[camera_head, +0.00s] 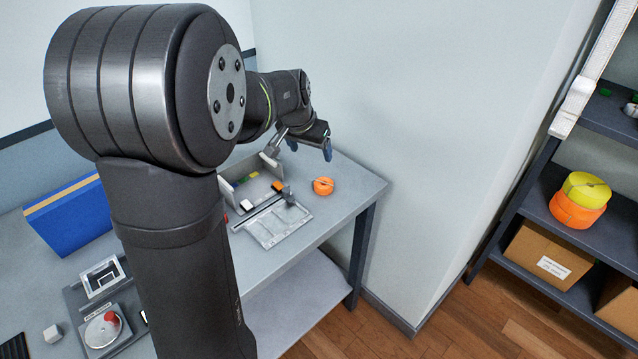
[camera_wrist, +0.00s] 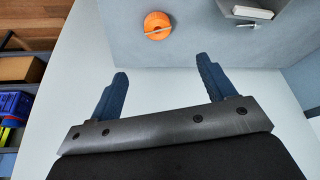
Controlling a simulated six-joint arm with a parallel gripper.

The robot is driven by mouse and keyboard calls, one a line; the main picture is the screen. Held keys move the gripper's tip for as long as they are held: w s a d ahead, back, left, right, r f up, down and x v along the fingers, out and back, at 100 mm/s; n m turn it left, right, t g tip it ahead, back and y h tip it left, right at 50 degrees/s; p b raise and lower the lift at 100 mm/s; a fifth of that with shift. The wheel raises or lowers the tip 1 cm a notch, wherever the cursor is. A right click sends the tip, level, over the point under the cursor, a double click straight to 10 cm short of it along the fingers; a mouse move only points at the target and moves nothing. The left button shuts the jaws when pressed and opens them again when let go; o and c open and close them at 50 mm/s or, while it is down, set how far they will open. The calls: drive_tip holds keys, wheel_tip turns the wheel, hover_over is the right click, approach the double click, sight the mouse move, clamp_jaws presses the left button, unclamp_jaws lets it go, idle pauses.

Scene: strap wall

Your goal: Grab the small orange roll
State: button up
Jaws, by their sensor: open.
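The small orange roll (camera_head: 323,186) sits on the grey table near its right end, beside a grey tray, in the head view. In the wrist view the orange roll (camera_wrist: 157,26) lies beyond the fingertips, nearer the left finger and apart from both. My gripper (camera_head: 310,146) is above and behind the roll in the head view. Its two blue fingers (camera_wrist: 160,68) are spread, with nothing between them.
A grey tray (camera_head: 272,226) and an open box (camera_head: 236,190) with small items stand left of the roll. A blue binder (camera_head: 72,216) is at the left. A shelf at the right holds larger orange (camera_head: 577,210) and yellow (camera_head: 586,188) rolls. A pale wall stands close behind the table.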

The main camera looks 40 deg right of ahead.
sight(324, 183)
drive_tip(key=x, duration=1.7)
drive_tip(key=shift+s+d+f, duration=0.2)
drive_tip(key=shift+d+f, duration=0.05)
drive_tip(key=shift+f, duration=0.05)
drive_tip(key=shift+c, duration=0.5)
drive_tip(key=c, duration=1)
